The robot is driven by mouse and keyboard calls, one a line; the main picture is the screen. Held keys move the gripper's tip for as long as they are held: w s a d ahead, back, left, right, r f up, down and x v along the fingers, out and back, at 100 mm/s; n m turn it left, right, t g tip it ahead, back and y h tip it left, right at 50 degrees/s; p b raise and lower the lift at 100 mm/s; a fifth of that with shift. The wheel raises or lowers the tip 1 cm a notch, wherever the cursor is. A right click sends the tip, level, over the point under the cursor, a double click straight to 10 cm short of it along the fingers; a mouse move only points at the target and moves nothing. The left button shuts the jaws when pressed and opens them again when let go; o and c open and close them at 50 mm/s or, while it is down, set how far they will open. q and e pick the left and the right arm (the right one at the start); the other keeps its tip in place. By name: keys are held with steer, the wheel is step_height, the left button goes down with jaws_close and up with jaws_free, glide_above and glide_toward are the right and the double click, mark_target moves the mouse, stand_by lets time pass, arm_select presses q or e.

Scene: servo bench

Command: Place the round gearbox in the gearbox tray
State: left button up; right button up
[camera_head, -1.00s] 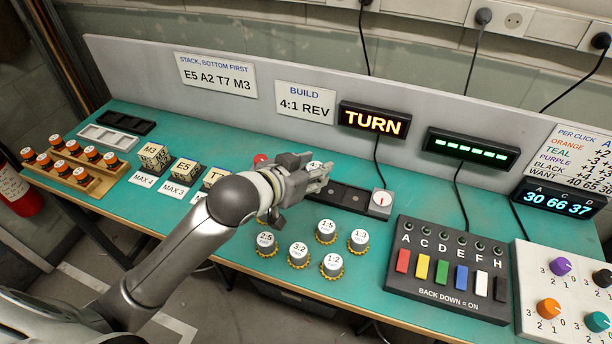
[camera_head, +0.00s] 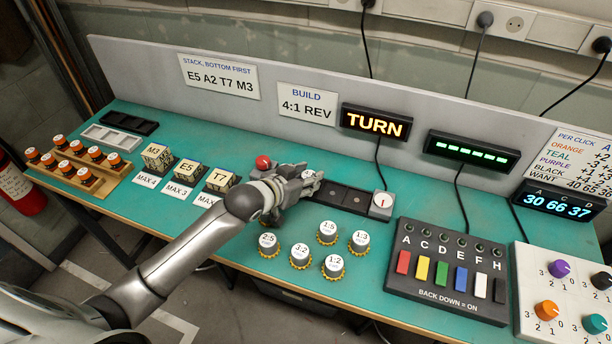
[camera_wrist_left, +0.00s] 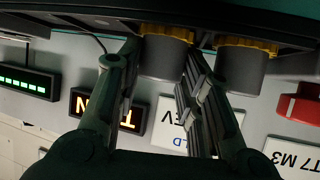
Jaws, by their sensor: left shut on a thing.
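My left gripper (camera_head: 312,182) is over the left part of the dark gearbox tray (camera_head: 355,200). In the left wrist view it is shut on a round grey gearbox (camera_wrist_left: 165,58) with a yellow toothed rim. That view is upside down, and the rim is close against the dark tray edge; I cannot tell whether it is seated. A second round gearbox (camera_wrist_left: 245,68) stands beside it there, outside the fingers. In the head view the gripper mostly hides both, and the held one's label is not readable. My right gripper is not in view.
Several loose gearboxes (camera_head: 328,233) stand on the teal bench in front of the tray. A dial (camera_head: 381,203) is at the tray's right end, a red knob (camera_head: 263,162) to its left. The switch box (camera_head: 447,270) is right; lettered blocks (camera_head: 187,172) are left.

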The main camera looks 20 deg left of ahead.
arm_select(q)
steer(key=o, duration=0.8)
steer(key=shift+f, duration=0.1)
steer(key=shift+r, duration=0.2)
steer(key=shift+b+v, duration=0.35)
steer(key=shift+v, duration=5.65)
steer(key=shift+f, duration=0.1)
